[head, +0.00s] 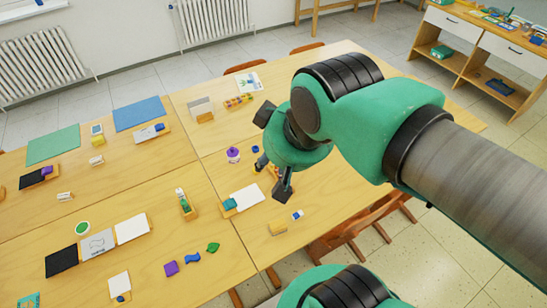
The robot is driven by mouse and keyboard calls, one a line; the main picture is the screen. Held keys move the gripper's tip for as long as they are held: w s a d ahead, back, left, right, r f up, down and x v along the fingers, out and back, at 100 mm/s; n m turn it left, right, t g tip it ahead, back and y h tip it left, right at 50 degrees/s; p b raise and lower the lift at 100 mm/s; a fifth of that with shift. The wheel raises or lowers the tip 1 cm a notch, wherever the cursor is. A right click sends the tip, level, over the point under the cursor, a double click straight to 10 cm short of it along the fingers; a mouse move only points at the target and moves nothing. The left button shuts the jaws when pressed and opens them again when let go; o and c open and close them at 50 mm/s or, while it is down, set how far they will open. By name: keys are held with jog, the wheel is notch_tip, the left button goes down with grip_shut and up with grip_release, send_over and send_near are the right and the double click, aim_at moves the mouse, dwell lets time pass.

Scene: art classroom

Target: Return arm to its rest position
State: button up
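My arm comes in from the right side of the head view, with green joints and a grey link. Its end hangs over the near right part of the wooden tables. My gripper (272,177) is partly hidden behind the green wrist. Its dark fingers show apart below the wrist, with table and a small wooden item seen between them. I see nothing held. The height of the fingers above the table is hard to judge.
Joined wooden tables (210,165) carry small coloured items, a blue sheet (139,113), a green sheet (53,145) and white cards. A wooden chair (362,222) stands under my arm at the near edge. A shelf unit (482,55) is at the back right, with open floor before it.

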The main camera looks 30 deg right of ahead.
jog(key=shift+f, duration=0.1)
jog(key=shift+f+b, duration=0.5)
jog(key=shift+b, duration=0.1)
